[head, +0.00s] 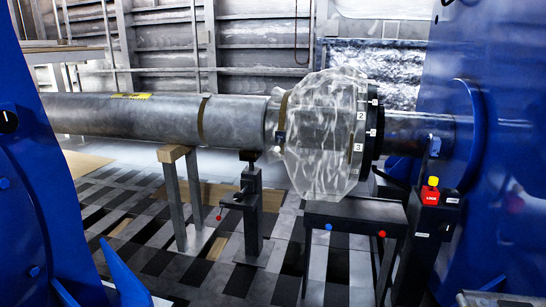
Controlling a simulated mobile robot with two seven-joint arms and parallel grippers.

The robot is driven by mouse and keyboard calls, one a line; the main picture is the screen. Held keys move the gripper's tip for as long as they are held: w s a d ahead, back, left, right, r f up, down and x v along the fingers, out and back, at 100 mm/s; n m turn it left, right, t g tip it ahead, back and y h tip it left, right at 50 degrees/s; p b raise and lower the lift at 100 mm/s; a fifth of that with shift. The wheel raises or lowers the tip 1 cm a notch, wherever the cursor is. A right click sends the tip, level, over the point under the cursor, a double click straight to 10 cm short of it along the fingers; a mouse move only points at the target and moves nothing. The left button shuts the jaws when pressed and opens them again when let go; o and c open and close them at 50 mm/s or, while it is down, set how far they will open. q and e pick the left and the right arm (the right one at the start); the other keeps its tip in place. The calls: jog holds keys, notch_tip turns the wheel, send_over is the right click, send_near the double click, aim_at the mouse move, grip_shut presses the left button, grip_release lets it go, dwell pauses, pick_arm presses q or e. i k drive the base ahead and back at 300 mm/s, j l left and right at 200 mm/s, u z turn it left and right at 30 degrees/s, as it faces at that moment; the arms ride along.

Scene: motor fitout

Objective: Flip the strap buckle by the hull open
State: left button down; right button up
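A clear, wrinkled plastic cover (318,165) wraps a bulky part on the grey horizontal shaft (160,120). A tan strap (283,106) runs around the cover's left neck, with a small dark buckle (280,137) on its near side. The buckle is too small to tell whether it is open or shut. To the right the shaft enters a large blue structure (490,65), which may be the hull. No strap buckle can be made out on that side of the cover. Neither of my grippers is in view, and nothing is seen touching the buckle.
A second band (201,121) circles the shaft further left. Wood-topped supports (173,154) stand under it. A dark bench (352,213) is below the cover. A red-and-yellow button box (430,195) sits at right. Blue structure (25,190) fills the left edge. The chequered floor is partly clear.

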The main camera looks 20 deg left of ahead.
aim_at(278, 149)
jog(key=i+j+z, duration=0.1)
jog(key=j, duration=0.2)
jog(key=i+j+z, duration=0.1)
jog(key=i+j, duration=0.3)
jog(key=j, duration=0.2)
jog(key=i+j+z, duration=0.45)
jog(key=i+j, duration=0.15)
jog(key=j, duration=0.2)
jog(key=i+j+z, duration=0.35)
jog(key=i+j, duration=0.6)
